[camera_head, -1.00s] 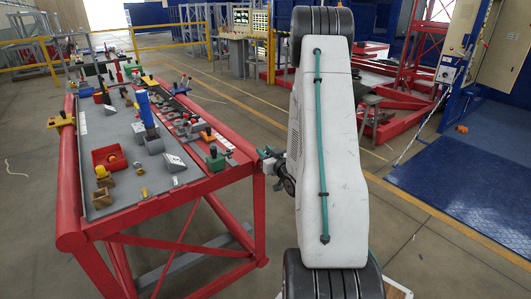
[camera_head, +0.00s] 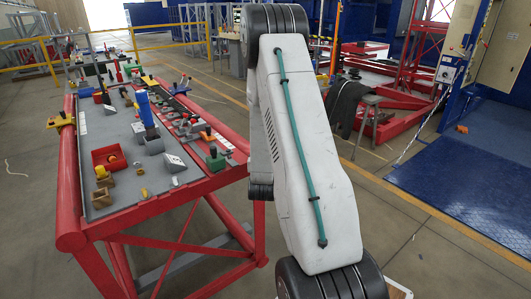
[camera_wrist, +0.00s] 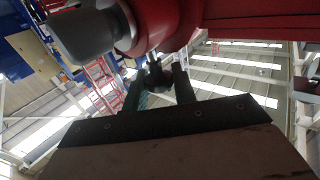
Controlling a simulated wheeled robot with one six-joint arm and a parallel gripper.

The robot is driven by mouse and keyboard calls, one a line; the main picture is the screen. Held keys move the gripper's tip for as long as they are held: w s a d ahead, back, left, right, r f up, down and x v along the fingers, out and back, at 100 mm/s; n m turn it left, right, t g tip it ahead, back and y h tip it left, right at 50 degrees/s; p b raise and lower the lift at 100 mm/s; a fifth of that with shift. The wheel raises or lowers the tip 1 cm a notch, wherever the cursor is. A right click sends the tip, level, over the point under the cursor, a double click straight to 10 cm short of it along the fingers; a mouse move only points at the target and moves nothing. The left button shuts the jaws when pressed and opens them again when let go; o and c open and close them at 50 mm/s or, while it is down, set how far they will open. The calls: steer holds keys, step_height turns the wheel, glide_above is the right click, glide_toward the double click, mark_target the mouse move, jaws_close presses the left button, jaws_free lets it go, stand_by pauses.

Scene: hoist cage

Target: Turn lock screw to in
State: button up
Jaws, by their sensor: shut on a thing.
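In the wrist view my gripper (camera_wrist: 158,82) points up at the underside of a red tube (camera_wrist: 170,22). Its two dark fingers stand on either side of a small dark knob-like part (camera_wrist: 154,72), apparently the lock screw, and are shut on it. The part hangs just below the red tube; its turn position cannot be read. In the head view my arm hides the gripper and this part, by the near right corner of the red-framed bench (camera_head: 190,187).
A grey rounded piece (camera_wrist: 84,32) sits beside the red tube, close to my gripper. The bench top carries a red bin (camera_head: 108,159), a blue upright part (camera_head: 146,110) and several small fittings. Open floor lies right of my arm, before a blue platform (camera_head: 462,185).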

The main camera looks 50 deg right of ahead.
steer(key=shift+m+g+h, duration=0.4)
steer(key=shift+m+g, duration=0.1)
steer(key=shift+g, duration=0.1)
steer(key=o, duration=1)
steer(key=shift+c, duration=0.2)
steer(key=v, duration=0.7)
steer(key=shift+a, duration=0.4)
steer(key=shift+s, duration=0.1)
